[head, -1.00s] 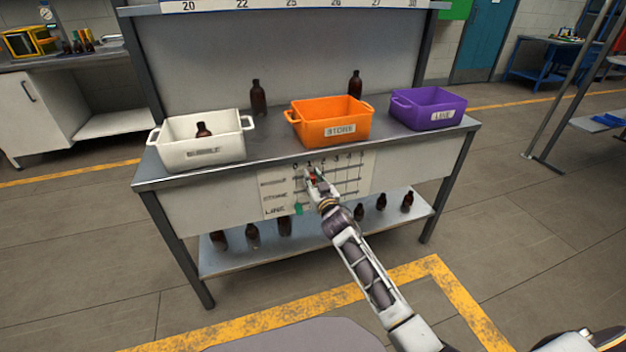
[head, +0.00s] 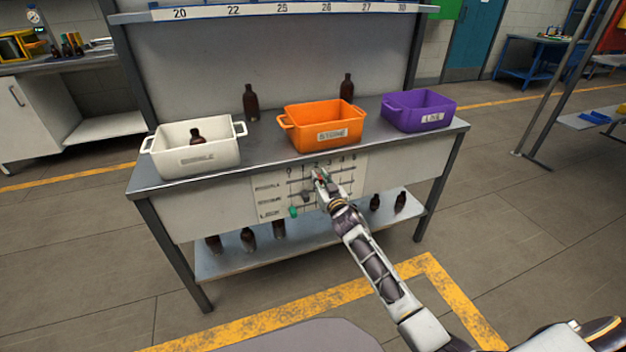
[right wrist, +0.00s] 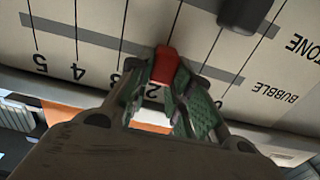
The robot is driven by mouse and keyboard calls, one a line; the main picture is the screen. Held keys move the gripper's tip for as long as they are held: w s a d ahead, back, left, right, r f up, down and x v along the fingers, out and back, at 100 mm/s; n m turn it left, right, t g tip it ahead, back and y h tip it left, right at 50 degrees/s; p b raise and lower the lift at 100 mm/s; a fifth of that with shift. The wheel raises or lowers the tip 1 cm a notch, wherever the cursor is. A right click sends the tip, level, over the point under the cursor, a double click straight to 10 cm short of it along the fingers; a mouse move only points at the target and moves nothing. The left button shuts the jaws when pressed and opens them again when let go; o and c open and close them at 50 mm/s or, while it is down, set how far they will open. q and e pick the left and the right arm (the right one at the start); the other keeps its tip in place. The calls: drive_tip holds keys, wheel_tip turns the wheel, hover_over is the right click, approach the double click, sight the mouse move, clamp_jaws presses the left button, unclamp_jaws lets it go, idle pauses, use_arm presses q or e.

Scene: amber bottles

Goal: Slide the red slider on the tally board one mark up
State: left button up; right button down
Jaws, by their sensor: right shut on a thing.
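The tally board (head: 268,200) is a pale panel on the front of the bench, with labelled rows and numbered marks. The red slider (head: 321,181) is on its top row; in the right wrist view the red slider (right wrist: 165,65) is on the row labelled BUBBLE, close to the 2 mark. My right gripper (head: 319,174) is shut on it, with the green-padded fingers on either side in the right wrist view (right wrist: 168,88). The fingers partly cover the 2. A dark slider (head: 306,196) and a green slider (head: 293,212) are on the lower rows. My left gripper is not in view.
On the bench above stand a white bin (head: 195,158), an orange bin (head: 325,125) and a purple bin (head: 420,111). Brown bottles stand behind them and on the lower shelf (head: 215,265). The bench's front edge overhangs just above the board.

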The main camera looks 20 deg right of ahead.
drive_tip(key=c, duration=1.3)
unclamp_jaws()
drive_tip(key=shift+s, duration=0.2)
drive_tip(key=shift+s+d, duration=0.2)
drive_tip(key=shift+s, duration=5.6)
drive_tip(key=shift+f, duration=0.15)
